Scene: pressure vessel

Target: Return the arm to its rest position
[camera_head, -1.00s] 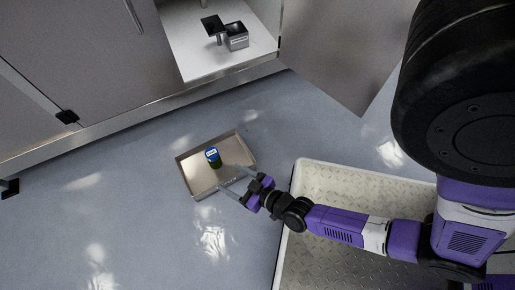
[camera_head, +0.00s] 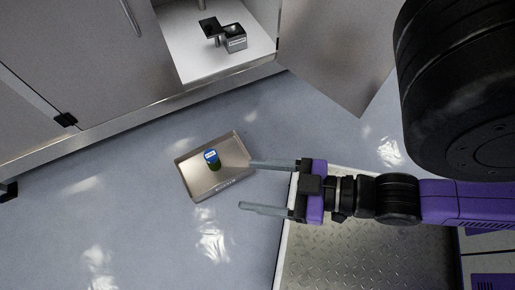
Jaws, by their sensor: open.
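My gripper (camera_head: 248,184) is open and empty, at the right of the metal tray. Its two grey fingers point left, wide apart, with clear floor showing between them. The upper finger's tip overlaps the tray's right edge in the picture; I cannot tell the height between them. My arm (camera_head: 395,200) reaches in from the right, over my own base. A shallow metal tray (camera_head: 192,185) lies on the floor. A small dark green jar with a blue and white lid (camera_head: 211,158) stands upright in it, apart from my gripper.
A grey cabinet (camera_head: 95,60) runs along the upper left. Its open compartment holds a small metal box (camera_head: 235,38) and a dark square plate (camera_head: 209,25) on a white floor. An open door panel (camera_head: 335,60) juts out at the upper right. The blue-grey floor (camera_head: 130,220) at lower left is clear.

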